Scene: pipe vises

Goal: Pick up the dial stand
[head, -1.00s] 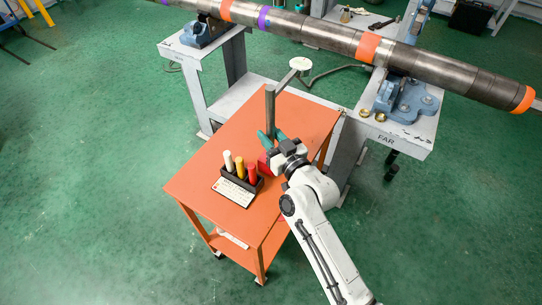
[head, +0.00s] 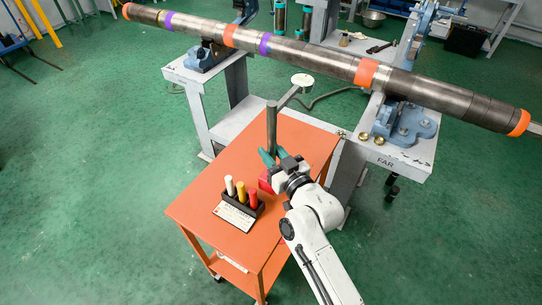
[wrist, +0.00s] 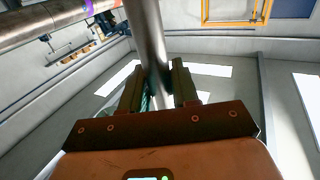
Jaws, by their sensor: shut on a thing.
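The dial stand has a grey upright post (head: 271,130), a slanting arm and a round white dial (head: 303,79) at the arm's far end. My gripper (head: 268,156) has its green fingers closed around the lower post, over the orange cart. In the wrist view the post (wrist: 148,35) runs up between the two fingers (wrist: 158,88). A red block (head: 265,180) shows left of my gripper; I cannot tell whether it is the stand's base. The stand's foot is largely hidden, and its clearance from the cart top is unclear.
The orange cart (head: 215,178) carries a dark holder (head: 245,206) with white, yellow and red markers and a white card. A long pipe (head: 315,55) lies across vises behind. Brass rings (head: 364,136) lie on the right bench (head: 405,152). Green floor is open at left.

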